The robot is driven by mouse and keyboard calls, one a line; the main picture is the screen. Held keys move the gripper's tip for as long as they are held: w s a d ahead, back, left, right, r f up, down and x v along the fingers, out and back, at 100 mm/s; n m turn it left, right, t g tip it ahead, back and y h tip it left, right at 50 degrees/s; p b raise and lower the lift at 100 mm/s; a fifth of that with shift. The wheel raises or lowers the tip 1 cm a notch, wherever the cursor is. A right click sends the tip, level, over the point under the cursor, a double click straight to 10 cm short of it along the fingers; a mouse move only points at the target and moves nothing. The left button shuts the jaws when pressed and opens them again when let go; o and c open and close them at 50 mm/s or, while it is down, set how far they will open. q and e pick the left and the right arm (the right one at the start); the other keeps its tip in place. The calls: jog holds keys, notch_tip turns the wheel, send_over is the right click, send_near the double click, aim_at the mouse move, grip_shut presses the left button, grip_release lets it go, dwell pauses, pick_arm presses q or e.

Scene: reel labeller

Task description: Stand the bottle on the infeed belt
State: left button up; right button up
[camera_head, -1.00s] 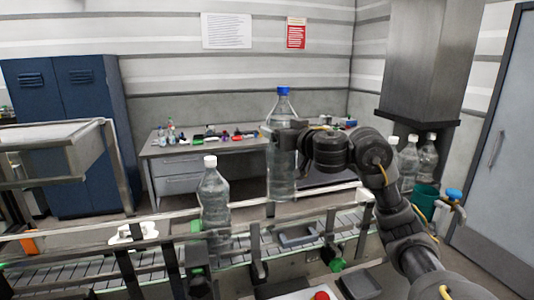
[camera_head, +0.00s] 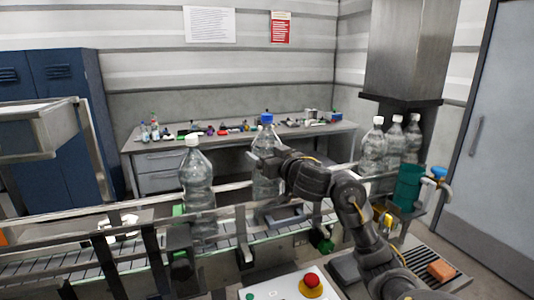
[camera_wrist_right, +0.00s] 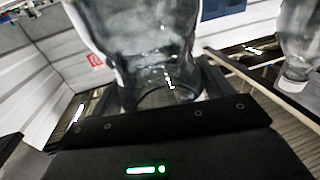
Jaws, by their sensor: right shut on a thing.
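The clear bottle with a blue cap (camera_head: 267,119) is upright in my right gripper (camera_head: 262,166), which is shut around its body. In the right wrist view the held bottle (camera_wrist_right: 145,45) fills the middle, between the fingers. In the head view its lower end is just above or behind the tray by the infeed belt (camera_head: 90,270); I cannot tell whether it touches anything. A white-capped bottle (camera_head: 197,185) stands upright on the belt to the left, and a bottle also shows at the right of the wrist view (camera_wrist_right: 298,35). My left gripper is out of view.
Rails (camera_head: 130,208) run along the belt. Several white-capped bottles (camera_head: 373,150) stand at the right, near a teal container (camera_head: 408,188). A control panel with a red button (camera_head: 311,282) is in front. A cluttered workbench (camera_head: 230,142) stands behind.

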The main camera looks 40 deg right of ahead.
notch_tip(320, 180, down, 3)
jog(key=shift+f+b, duration=0.15)
jog(key=shift+b, duration=0.5)
jog(key=o, duration=2)
jog(key=shift+a+f, duration=0.1)
jog(key=shift+f, duration=0.05)
jog(key=shift+c, duration=0.2)
jog(key=shift+o, duration=0.2)
jog(key=shift+s, duration=0.15)
jog(key=s+a+p, duration=0.1)
jog(key=s+p, duration=0.5)
jog(key=s, duration=0.5)
jog(key=shift+s+a, duration=0.35)
jog(key=shift+s, duration=0.05)
